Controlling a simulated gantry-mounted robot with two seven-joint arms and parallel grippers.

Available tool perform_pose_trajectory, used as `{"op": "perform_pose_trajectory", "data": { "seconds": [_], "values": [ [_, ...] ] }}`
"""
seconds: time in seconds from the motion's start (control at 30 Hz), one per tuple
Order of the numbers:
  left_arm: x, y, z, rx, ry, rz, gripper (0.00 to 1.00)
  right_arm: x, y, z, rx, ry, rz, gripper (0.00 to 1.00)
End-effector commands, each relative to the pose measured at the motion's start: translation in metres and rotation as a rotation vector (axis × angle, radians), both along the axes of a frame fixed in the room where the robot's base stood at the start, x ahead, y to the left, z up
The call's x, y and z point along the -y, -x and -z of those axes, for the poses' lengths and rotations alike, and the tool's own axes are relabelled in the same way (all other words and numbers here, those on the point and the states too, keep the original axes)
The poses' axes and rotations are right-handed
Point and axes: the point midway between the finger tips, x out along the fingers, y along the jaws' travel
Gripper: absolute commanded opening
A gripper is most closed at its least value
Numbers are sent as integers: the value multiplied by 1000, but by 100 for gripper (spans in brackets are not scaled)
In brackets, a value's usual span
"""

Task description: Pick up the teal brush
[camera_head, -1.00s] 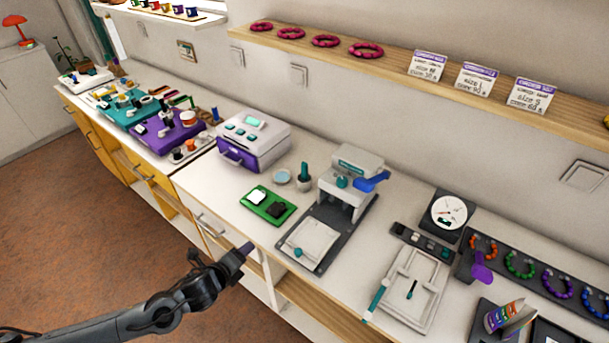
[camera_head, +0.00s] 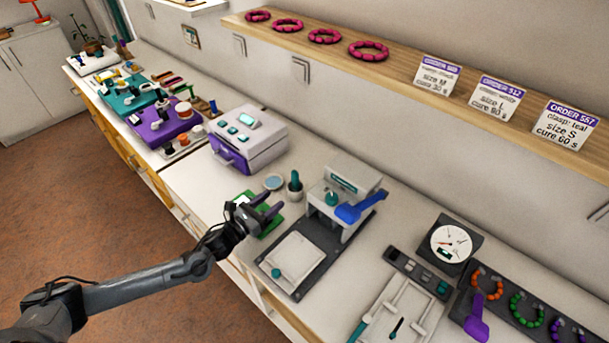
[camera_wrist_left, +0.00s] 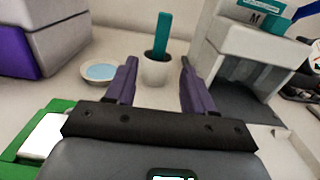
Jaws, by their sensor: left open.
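The teal brush (camera_head: 295,179) stands upright in a small white pot (camera_head: 295,192) on the counter, between the purple-and-white machine and the press. In the left wrist view the brush (camera_wrist_left: 161,36) rises from the pot (camera_wrist_left: 157,70), straight ahead between my fingers. My left gripper (camera_head: 276,206) is open and empty, over the green tray and just short of the pot. In the left wrist view its two purple fingers (camera_wrist_left: 154,85) point toward the pot, one on each side of it, without touching it. My right gripper is not in view.
A shallow dish of blue liquid (camera_wrist_left: 100,73) sits left of the pot. The grey press (camera_head: 342,196) with a blue lever stands close on its right. The green tray (camera_head: 267,227) lies under my left gripper. A purple-and-white machine (camera_head: 248,138) stands behind left.

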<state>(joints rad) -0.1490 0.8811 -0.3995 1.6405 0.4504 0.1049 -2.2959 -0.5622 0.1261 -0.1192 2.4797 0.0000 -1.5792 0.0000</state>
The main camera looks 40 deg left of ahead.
Motion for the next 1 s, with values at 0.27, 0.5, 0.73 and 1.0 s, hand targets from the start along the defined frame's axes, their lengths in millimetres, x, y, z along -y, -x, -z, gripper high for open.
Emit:
{"op": "perform_pose_trajectory", "data": {
  "seconds": [0.27,0.5,0.73,1.0],
  "values": [
    [4,-38,0,3,3,-2,53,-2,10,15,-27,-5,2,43],
    [6,-61,0,1,2,-1,53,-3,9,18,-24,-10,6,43],
    [7,-74,0,3,3,-1,53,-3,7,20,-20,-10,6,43],
    [11,-107,-1,2,3,-2,53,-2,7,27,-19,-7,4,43]
  ]
}}
